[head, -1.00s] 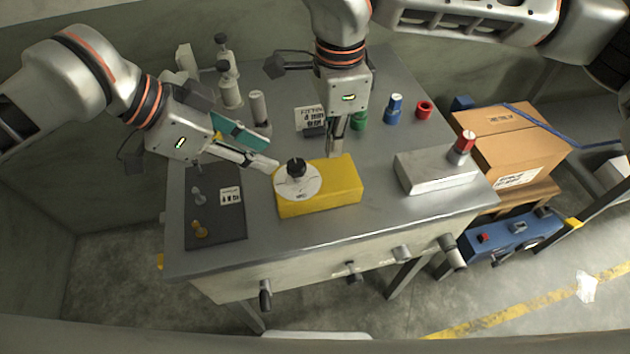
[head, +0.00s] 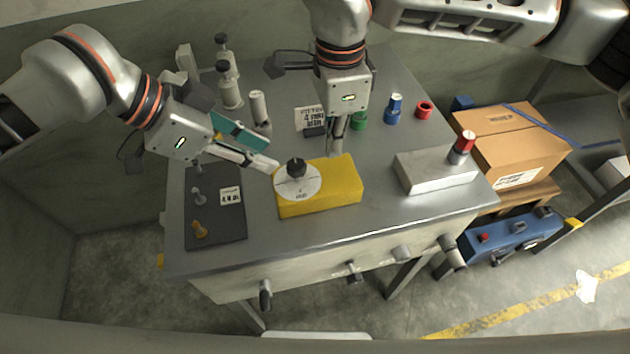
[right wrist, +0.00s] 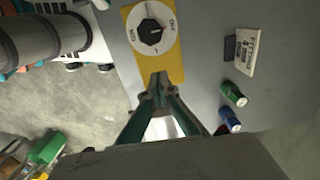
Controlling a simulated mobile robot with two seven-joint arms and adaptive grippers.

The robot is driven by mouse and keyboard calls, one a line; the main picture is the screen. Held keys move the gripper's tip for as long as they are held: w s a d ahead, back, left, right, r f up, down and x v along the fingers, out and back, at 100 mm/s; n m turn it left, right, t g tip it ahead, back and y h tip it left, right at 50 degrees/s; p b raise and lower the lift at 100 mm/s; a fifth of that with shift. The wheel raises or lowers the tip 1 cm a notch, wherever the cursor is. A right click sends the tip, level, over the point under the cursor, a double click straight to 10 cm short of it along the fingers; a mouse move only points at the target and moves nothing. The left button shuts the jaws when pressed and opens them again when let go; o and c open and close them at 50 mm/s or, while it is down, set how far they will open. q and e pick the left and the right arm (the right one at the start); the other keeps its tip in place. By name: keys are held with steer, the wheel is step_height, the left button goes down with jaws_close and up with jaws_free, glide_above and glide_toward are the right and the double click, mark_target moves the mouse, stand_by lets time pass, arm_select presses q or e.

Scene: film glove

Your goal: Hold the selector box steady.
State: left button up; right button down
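The yellow selector box (head: 330,192) sits on the grey bench top, with a white dial (head: 310,187) and a black knob (head: 296,168) on its top face. In the right wrist view the box (right wrist: 172,52) shows with its dial and knob. My left gripper (head: 272,165) is at the box's left end, its tips close to the dial; whether they touch or are parted is unclear. My right gripper (head: 334,153) points down at the box's back edge. In the right wrist view its fingertips (right wrist: 159,76) are together beside the box's edge, holding nothing visible.
A dark mat (head: 218,232) with small fittings lies left of the box. A pale block (head: 432,174) with a red-capped cylinder stands to the right. Green (head: 361,121), blue (head: 393,110) and red (head: 424,108) parts stand behind.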

mark_target(332, 175)
steer(key=shift+f, duration=1.6)
steer(key=shift+f, duration=0.35)
steer(key=shift+f, duration=0.75)
steer(key=shift+f, duration=0.3)
steer(key=shift+f, duration=0.15)
stand_by(0.9)
steer(key=shift+s+f, duration=0.15)
steer(key=shift+f, duration=0.1)
stand_by(1.0)
